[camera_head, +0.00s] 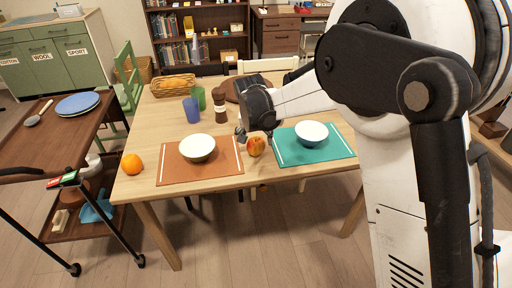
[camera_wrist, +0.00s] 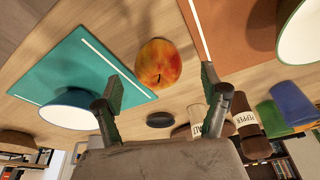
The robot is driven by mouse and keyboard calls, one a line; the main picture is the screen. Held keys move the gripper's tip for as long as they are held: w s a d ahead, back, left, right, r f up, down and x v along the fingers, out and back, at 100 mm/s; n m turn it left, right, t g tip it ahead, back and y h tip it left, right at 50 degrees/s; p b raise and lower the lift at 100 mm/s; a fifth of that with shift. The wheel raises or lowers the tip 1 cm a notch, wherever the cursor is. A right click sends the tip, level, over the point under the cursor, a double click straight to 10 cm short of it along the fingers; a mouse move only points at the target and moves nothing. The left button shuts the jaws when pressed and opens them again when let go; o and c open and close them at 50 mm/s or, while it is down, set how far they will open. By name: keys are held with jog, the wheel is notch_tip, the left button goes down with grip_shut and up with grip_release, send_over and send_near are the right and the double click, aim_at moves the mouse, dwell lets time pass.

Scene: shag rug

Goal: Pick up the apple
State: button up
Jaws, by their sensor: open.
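The apple (camera_head: 256,146), red and yellow, sits on the wooden table between the two placemats, close to the table's front edge. It also shows in the wrist view (camera_wrist: 158,63), at the top centre, ahead of the open fingers and apart from them. My gripper (camera_wrist: 163,98) is open and empty, with the apple in line with the gap between its fingertips. In the head view my gripper (camera_head: 243,134) is low over the table, just behind and left of the apple. Its fingers are small and partly hidden there.
An orange placemat (camera_head: 168,172) with a bowl (camera_head: 197,148) lies left, a teal placemat (camera_head: 340,148) with a bowl (camera_head: 311,134) right. Behind stand a pepper mill (camera_head: 219,100), blue cup (camera_head: 191,110) and green cup (camera_head: 199,97). An orange (camera_head: 131,164) sits at the table's left corner.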

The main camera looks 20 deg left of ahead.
aim_at(256, 141)
jog(key=x, duration=0.5)
jog(key=shift+w+d+b, duration=0.1)
jog(key=shift+w+b, duration=0.05)
jog(key=shift+b, duration=0.25)
jog(key=c, duration=1.4)
